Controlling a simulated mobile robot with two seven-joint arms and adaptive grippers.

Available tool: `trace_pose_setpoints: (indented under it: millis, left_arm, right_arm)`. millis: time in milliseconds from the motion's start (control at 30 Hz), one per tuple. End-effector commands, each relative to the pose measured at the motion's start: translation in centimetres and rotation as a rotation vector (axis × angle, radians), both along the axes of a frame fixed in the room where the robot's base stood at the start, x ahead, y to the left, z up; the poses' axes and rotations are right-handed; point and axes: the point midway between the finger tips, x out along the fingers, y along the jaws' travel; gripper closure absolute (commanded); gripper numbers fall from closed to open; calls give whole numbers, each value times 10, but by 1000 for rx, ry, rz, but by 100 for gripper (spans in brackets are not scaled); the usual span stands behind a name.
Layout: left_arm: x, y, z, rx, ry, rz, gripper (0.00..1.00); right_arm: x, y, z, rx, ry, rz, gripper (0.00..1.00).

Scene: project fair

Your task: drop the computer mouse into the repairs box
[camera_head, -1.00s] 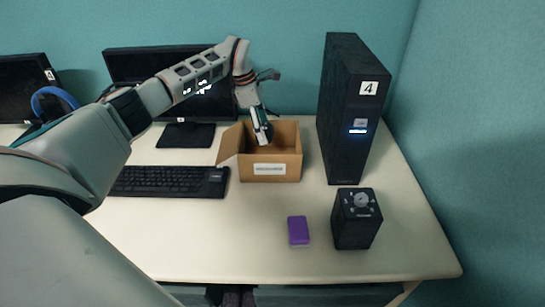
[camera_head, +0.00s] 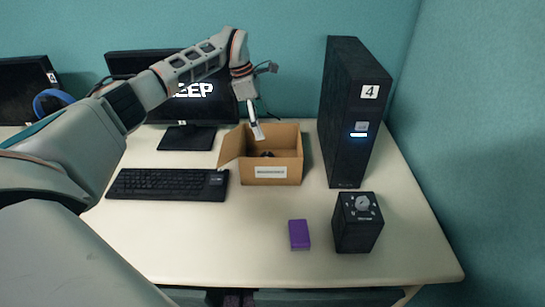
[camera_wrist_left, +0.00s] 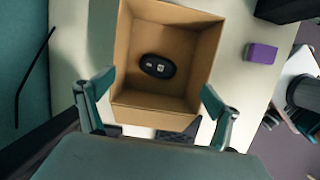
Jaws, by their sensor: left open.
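The black computer mouse (camera_wrist_left: 158,66) lies on the floor of the cardboard box in the left wrist view. In the head view only a small dark part of the mouse (camera_head: 267,154) shows inside the box. The open-topped brown box (camera_head: 286,172) has a white label on its front; its text is too small to read surely. My left gripper (camera_head: 257,133) is above the box, open and empty. In the left wrist view its fingers (camera_wrist_left: 156,105) are spread wide, apart from the mouse. My right gripper is not in view.
A black keyboard (camera_head: 165,185) and a monitor (camera_head: 190,105) stand left of the box. A tall black tower marked 4 (camera_head: 347,110) stands to the right. A black box with a dial (camera_head: 357,228) and a purple block (camera_head: 299,234) are nearer the front edge.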

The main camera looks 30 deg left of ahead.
Motion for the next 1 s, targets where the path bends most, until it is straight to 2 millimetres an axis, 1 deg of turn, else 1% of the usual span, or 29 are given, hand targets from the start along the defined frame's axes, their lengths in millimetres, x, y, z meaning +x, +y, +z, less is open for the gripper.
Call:
trace_pose_setpoints:
  millis: [33, 200, 300, 400, 600, 1000]
  left_arm:
    - [-1, 3, 14, 1, -5, 0, 9]
    - [-6, 11, 46, 0, -4, 0, 9]
    - [-8, 15, 62, 0, -2, 1, 9]
    - [-10, 17, 73, 0, -2, 1, 9]
    - [-12, 19, 83, -1, -1, -1, 9]
    - [-12, 19, 83, -1, 0, -1, 9]
  right_arm:
    - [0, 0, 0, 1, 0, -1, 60]
    - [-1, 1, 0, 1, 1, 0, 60]
    - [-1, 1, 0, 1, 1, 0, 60]
    - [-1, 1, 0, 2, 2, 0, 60]
    - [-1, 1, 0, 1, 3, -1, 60]
    - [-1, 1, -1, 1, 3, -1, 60]
